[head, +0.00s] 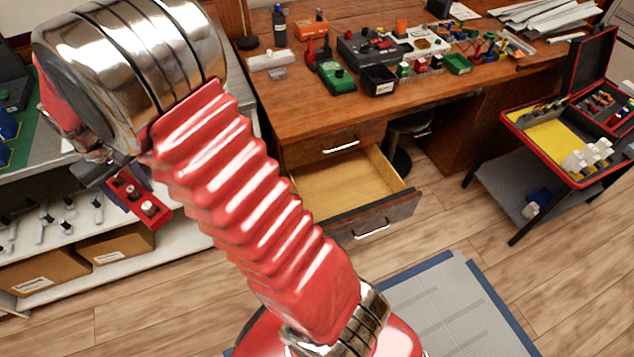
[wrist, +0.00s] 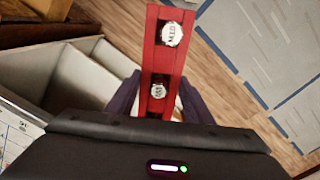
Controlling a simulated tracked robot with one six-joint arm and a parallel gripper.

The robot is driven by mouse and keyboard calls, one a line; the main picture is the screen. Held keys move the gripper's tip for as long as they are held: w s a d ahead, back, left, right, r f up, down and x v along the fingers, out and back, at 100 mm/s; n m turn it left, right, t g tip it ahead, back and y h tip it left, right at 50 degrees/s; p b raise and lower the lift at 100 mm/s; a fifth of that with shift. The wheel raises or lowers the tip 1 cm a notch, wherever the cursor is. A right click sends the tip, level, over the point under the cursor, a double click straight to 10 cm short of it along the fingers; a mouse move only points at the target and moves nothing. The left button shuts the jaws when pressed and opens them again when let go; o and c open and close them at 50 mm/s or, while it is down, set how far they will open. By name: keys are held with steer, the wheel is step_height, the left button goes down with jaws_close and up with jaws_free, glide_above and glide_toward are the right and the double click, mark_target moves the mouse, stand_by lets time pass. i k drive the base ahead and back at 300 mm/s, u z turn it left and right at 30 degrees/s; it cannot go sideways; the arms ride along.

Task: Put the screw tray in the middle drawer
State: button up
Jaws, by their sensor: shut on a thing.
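The screw tray is a narrow red tray (head: 138,202) holding two round silver-topped pieces. It fills the middle of the wrist view (wrist: 161,84). My gripper (wrist: 158,98) is shut on the tray, with a dark jaw on each side of it. In the head view my gripper is mostly hidden behind my arm, at the left beside a white shelf. The drawer below the desk's closed top drawer (head: 335,147) is pulled open (head: 365,215). Its visible pale wood inside is empty. The tray is held well to the left of this drawer, apart from it.
The wooden desk (head: 285,95) carries tools, small bins and papers. The shelf at left (head: 180,225) holds cardboard boxes (head: 38,275) and small parts. A cart with an open red case (head: 575,130) stands at right. Wood floor is clear between drawer and cart.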

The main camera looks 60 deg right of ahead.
mark_target(347, 200)
steer(key=z, duration=0.15)
steer(key=k, duration=1.45)
steer(key=z, duration=0.55)
steer(key=i, duration=0.9)
